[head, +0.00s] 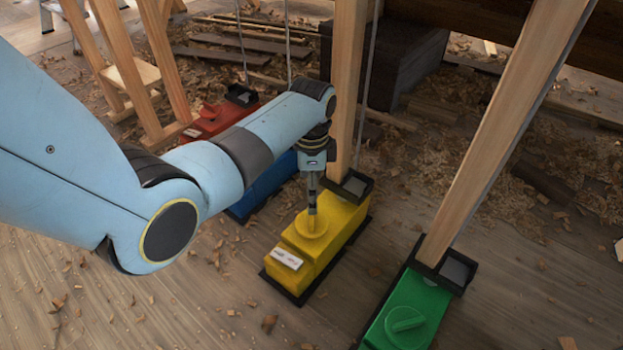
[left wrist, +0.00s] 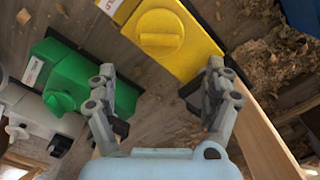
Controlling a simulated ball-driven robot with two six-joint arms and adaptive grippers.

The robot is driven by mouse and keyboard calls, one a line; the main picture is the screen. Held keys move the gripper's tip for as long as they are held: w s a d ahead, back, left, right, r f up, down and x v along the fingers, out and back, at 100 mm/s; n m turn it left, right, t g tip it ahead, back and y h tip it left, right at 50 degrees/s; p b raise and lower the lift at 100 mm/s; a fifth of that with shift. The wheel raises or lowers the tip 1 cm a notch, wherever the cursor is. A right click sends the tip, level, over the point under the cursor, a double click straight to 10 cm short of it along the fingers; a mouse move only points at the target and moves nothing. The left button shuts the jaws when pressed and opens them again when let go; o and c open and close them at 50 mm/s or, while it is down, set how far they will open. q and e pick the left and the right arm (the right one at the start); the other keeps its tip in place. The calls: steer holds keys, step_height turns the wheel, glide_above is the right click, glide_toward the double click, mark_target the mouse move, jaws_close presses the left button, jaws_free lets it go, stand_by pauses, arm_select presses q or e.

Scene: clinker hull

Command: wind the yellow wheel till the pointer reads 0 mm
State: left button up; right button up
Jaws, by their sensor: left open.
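The yellow wheel (head: 311,223) sits on top of the yellow box (head: 327,243), a round disc with a raised bar across it. It also shows in the left wrist view (left wrist: 160,34), beyond my fingers. My left gripper (head: 312,208) points down over the yellow wheel in the head view. In the left wrist view its two fingers (left wrist: 163,97) are spread apart with nothing between them. From these frames I cannot tell whether the fingertips touch the wheel. A small white label (head: 286,258) is on the yellow box; its reading and any pointer are too small to make out. My right gripper is not in view.
A green box (head: 408,312) with its own wheel stands at the right. A blue box (head: 262,188) and a red box (head: 217,120) stand behind my left arm. A wooden post (head: 346,90) rises behind the yellow box. Shavings litter the floor.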

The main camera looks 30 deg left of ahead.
arm_select(q)
step_height(320, 180, up, 2)
steer(key=shift+r, duration=0.25)
stand_by(0.4)
